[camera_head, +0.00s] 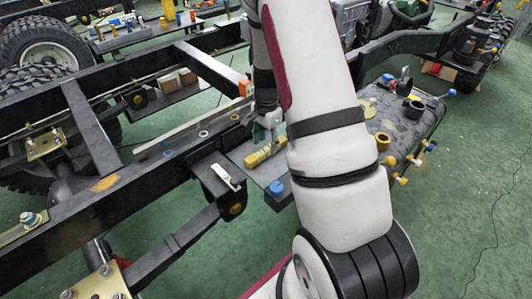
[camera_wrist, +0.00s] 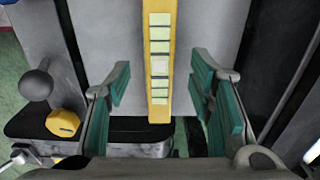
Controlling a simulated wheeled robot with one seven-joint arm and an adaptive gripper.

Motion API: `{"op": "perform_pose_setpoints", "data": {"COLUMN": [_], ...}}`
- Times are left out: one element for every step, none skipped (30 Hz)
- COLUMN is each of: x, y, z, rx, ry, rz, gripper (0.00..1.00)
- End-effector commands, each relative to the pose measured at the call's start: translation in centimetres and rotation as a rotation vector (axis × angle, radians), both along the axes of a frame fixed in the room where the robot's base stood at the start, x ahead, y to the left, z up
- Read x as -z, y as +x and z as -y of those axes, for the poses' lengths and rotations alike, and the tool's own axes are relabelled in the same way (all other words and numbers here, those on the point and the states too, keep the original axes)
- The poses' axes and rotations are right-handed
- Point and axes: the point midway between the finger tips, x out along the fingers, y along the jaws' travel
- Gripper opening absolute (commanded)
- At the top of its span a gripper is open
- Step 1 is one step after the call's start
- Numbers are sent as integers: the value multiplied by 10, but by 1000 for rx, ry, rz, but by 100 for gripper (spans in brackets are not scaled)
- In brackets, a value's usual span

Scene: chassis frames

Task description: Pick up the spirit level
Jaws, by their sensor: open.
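The spirit level (camera_wrist: 160,62) is a yellow bar with a row of pale windows. In the wrist view it lies lengthwise on a flat grey surface (camera_wrist: 215,25), with its near end between my fingers. In the head view the level (camera_head: 262,153) is a short yellow bar on a grey plate beside the chassis rail, partly beside my arm. My gripper (camera_wrist: 158,92) is open, with teal pads on both sides of the level and a gap on each side. In the head view my gripper (camera_head: 266,126) is partly hidden by my arm.
A blue cap (camera_head: 276,187) sits on the plate's near end. A dark chassis rail (camera_head: 150,180) runs along the left, with a white-handled item (camera_head: 226,177) on a bracket. A dark tank (camera_head: 415,120) with yellow and blue fittings stands right. A yellow knob (camera_wrist: 62,122) is left of my fingers.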

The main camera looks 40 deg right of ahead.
Motion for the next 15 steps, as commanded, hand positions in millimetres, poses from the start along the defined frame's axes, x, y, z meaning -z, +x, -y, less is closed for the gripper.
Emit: {"op": "perform_pose_setpoints", "data": {"x": [11,15,19,21,23,24,24,24,24,23,23,23,23,23,23], "y": [-1,-1,0,0,0,0,0,0,0,0,0,0,0,0,0], "z": [0,0,0,0,0,0,0,0,0,0,0,0,0,0,0], "rx": [1,1,0,0,0,0,0,0,-1,-1,-1,-1,-1,-1,-1], "ry": [2,2,2,2,2,1,1,1,1,0,0,0,0,0,0], "rz": [-4,-3,-2,-2,-2,-1,-1,0,0,0,0,0,0,0,0], "gripper": [48,48,48,48,48,48,48,48,48,48,48,44,37,30,21]}}
